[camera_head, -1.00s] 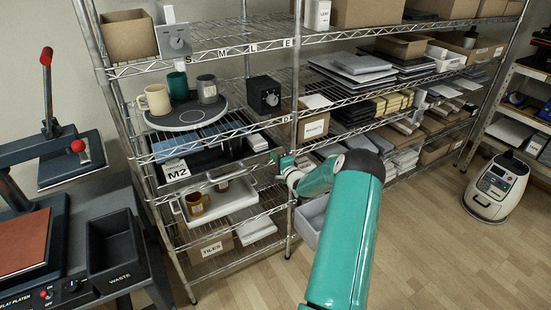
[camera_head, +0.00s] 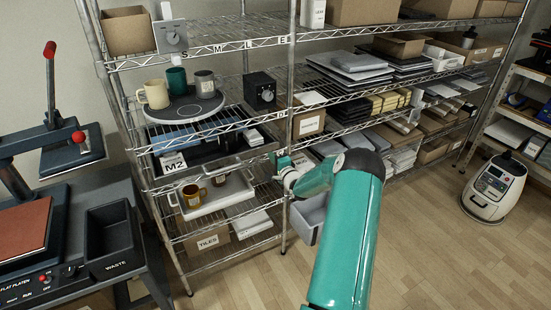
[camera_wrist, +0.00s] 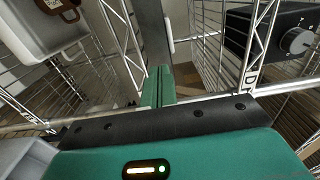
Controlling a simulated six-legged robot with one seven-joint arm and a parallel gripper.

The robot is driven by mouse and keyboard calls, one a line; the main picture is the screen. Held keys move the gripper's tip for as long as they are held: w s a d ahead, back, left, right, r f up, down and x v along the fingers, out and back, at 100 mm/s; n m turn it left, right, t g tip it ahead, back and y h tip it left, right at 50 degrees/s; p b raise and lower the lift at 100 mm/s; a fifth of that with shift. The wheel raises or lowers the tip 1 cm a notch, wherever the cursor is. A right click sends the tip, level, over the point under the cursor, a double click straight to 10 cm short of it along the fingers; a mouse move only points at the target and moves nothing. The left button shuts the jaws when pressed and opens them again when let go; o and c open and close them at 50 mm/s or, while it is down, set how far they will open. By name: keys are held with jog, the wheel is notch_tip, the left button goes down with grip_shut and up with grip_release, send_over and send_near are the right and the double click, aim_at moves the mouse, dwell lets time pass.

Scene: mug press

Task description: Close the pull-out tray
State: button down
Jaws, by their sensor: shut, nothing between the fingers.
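The pull-out tray is dark, with an M2 label (camera_head: 173,162) on its front, on the rack's middle level below the shelf with the mugs. It appears to stick out a little over the lower shelf. My gripper (camera_head: 279,165) is at the right end of the tray front, beside the rack's upright. In the wrist view its green fingers (camera_wrist: 157,88) are shut and empty. They point along a dark grey bar (camera_wrist: 154,40), which looks like the tray's front. I cannot tell whether they touch it.
A cream mug (camera_head: 157,94), a green mug and a grey mug stand above, near a black knob box (camera_head: 260,93). A brown mug (camera_head: 192,196) and another stand in a white tray below. Wire shelves and posts hem in the arm.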

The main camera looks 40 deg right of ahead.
jog(key=v, duration=1)
jog(key=shift+s+d, duration=0.2)
jog(key=shift+d, duration=0.05)
jog(key=shift+r, duration=0.1)
jog(key=w+a+r+n+g+y, duration=0.1)
jog(key=a+r+n+g, duration=0.4)
jog(key=a+r, duration=0.5)
jog(key=w+a+r+n+g, duration=0.2)
jog(key=a+r+n, duration=0.55)
jog(key=a, duration=0.55)
jog(key=s+a+r+n+g+y, duration=0.2)
jog(key=s+a+r+n, duration=0.2)
jog(key=s+a, duration=0.8)
jog(key=s+a+r+n+g+y, duration=0.2)
jog(key=s+a+r+n, duration=0.2)
jog(key=s+a, duration=0.7)
jog(key=s, duration=0.3)
jog(key=shift+s+a+n+g, duration=0.3)
jog(key=shift+a+n+g, duration=0.05)
jog(key=shift+a+g, duration=0.05)
